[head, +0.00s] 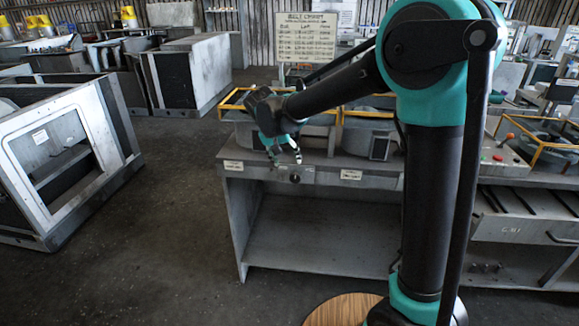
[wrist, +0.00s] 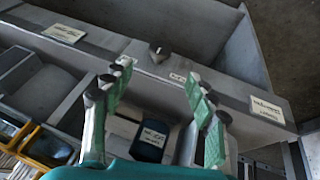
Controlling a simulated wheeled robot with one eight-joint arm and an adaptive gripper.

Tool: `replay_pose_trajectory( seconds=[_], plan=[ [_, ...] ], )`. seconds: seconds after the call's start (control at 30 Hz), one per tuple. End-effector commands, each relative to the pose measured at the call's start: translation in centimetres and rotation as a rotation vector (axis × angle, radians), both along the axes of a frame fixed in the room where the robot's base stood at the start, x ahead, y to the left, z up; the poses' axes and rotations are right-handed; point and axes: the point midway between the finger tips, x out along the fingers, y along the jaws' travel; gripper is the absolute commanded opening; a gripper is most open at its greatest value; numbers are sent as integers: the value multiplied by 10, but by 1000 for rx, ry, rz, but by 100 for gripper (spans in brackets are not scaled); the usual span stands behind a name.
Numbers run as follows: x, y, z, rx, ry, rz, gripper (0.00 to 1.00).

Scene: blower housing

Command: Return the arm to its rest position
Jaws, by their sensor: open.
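My gripper (head: 283,150) hangs from the end of my arm over the front edge of the grey workbench (head: 318,248), left of its middle in the head view. In the wrist view, my gripper (wrist: 158,105) has its fingers spread apart with nothing held between them. Between and beyond the fingers lie the bench top and a small dark block with a white label (wrist: 153,140). A dark round knob (wrist: 158,50) sits on the bench front, beyond the fingertips. My arm is stretched out to the left from its upright column.
Yellow-framed grey housings (head: 370,130) stand on the bench behind my gripper. A sign board (head: 306,38) rises behind them. A grey open-framed cabinet (head: 65,150) stands at the left. The floor (head: 170,220) between cabinet and bench is clear.

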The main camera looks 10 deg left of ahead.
Motion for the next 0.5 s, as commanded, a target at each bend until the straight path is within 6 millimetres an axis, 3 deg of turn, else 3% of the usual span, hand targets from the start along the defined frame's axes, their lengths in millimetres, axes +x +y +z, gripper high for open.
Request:
replay_pose_trajectory(
  seconds=[0.5],
  plan=[
    [-4, -2, 8, 1, 2, -1, 57]
  ],
)
